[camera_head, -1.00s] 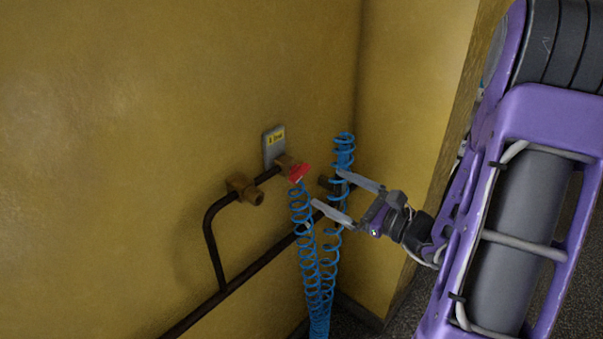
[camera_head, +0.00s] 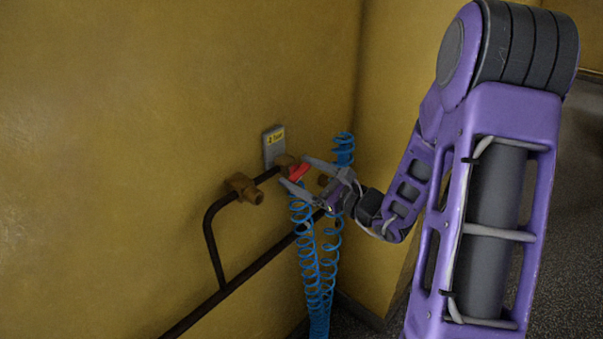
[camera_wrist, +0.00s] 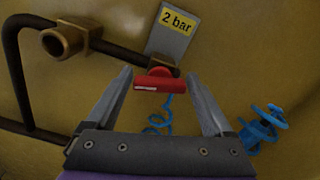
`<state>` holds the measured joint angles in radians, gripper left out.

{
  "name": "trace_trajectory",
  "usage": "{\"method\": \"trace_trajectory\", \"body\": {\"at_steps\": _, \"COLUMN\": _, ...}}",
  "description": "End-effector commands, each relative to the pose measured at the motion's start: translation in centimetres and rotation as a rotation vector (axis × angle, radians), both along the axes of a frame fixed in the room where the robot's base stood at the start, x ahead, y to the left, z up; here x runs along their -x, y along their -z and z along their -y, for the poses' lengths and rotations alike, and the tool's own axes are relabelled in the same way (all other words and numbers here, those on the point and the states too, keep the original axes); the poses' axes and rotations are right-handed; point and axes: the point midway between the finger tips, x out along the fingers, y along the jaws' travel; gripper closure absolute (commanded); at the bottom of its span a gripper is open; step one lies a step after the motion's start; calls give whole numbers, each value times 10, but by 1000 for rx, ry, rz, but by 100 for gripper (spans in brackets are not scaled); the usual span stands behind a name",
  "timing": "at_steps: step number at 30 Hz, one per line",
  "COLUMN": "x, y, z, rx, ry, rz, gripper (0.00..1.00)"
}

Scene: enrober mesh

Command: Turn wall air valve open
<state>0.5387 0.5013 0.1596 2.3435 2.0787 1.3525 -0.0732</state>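The air valve's red handle (camera_head: 299,172) sits on a brass fitting at the end of the dark wall pipe, just below a grey plate (camera_head: 273,145). In the wrist view the red handle (camera_wrist: 160,84) lies crosswise, ahead of and between the fingertips. My gripper (camera_head: 296,174) is open, with one finger on each side of the handle. In the wrist view my gripper (camera_wrist: 162,88) shows a gap between each finger and the handle. I cannot tell how deep the handle lies between the fingers.
A blue coiled hose (camera_head: 308,255) hangs below the valve, with more blue coils (camera_head: 343,150) behind my gripper. A brass outlet (camera_head: 243,188) stands on the pipe to the left. The plate's label (camera_wrist: 177,20) reads "2 bar". A wall corner is close on the right.

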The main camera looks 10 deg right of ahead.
Motion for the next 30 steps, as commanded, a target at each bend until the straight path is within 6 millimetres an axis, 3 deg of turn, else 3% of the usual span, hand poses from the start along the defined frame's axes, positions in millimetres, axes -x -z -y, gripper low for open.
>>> {"method": "trace_trajectory", "body": {"at_steps": 1, "x": 0, "y": 0, "z": 0, "rx": 0, "ry": 0, "rz": 0, "gripper": 25}}
{"method": "trace_trajectory", "body": {"at_steps": 10, "x": 0, "y": 0, "z": 0, "rx": 0, "ry": 0, "rz": 0, "gripper": 79}}
{"method": "trace_trajectory", "body": {"at_steps": 24, "x": 0, "y": -2, "z": 1, "rx": -246, "ry": -1, "rz": -179, "gripper": 81}}
{"method": "trace_trajectory", "body": {"at_steps": 30, "x": 0, "y": -1, "z": 1, "rx": -255, "ry": -1, "rz": -185, "gripper": 81}}
